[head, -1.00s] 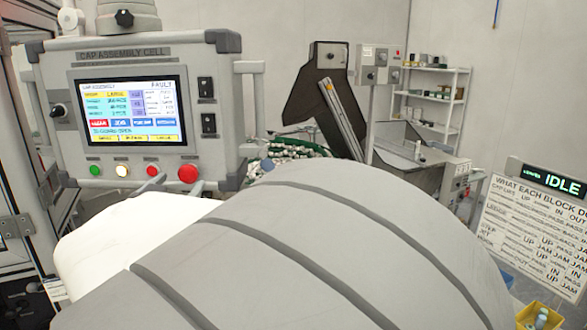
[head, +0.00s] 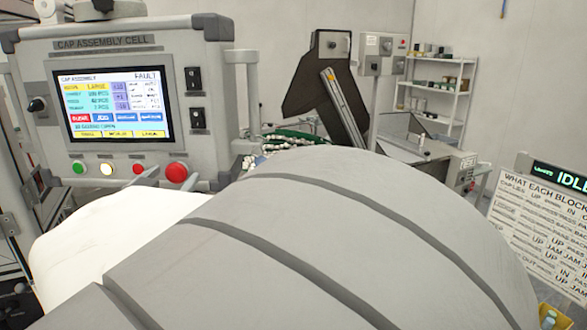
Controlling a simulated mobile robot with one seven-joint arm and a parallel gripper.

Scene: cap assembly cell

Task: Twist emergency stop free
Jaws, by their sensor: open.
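The emergency stop is the large red round button (head: 177,172) at the lower right of the grey control panel (head: 215,55) in the head view. My gripper (head: 174,182) shows only as small dark grey finger parts at the button's lower left and lower right. Its jaws are open, one on each side of the button's lower edge. I cannot tell whether they touch it. The rest of my gripper is hidden behind my own large grey and white arm links. The panel screen (head: 112,105) reads FAULT.
Green (head: 78,167), white (head: 106,169) and small red (head: 138,169) buttons sit left of the emergency stop. Black switches (head: 195,98) are above it. A sign under an IDLE display (head: 560,177) stands at right. A shelf (head: 436,88) is at the back.

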